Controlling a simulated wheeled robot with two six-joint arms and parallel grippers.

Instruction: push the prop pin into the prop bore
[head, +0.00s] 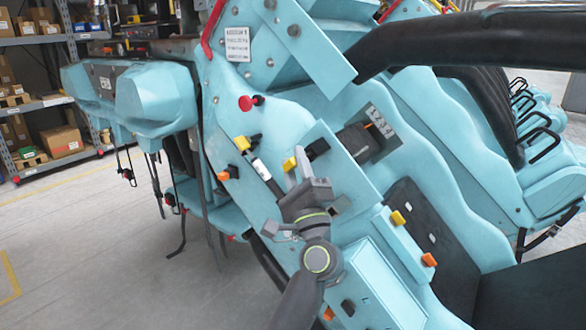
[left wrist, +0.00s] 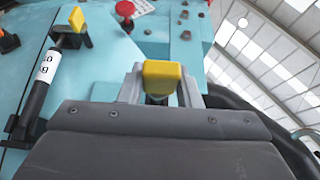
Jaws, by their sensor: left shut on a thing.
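My left gripper (head: 297,172) reaches up over the turquoise side panel of the coaster car. It is shut on a yellow-headed pin (head: 290,165), which looks to be the prop pin. In the left wrist view the yellow head (left wrist: 162,74) sits between the two grey fingers (left wrist: 160,90), with a short dark stem below it. Whether the pin is in a bore cannot be told; I cannot make out the prop bore, as the gripper and pin head cover that spot. My right gripper is not in view.
A red knob (head: 246,103) sits above. Black padded bars (head: 440,45) cross the upper right.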

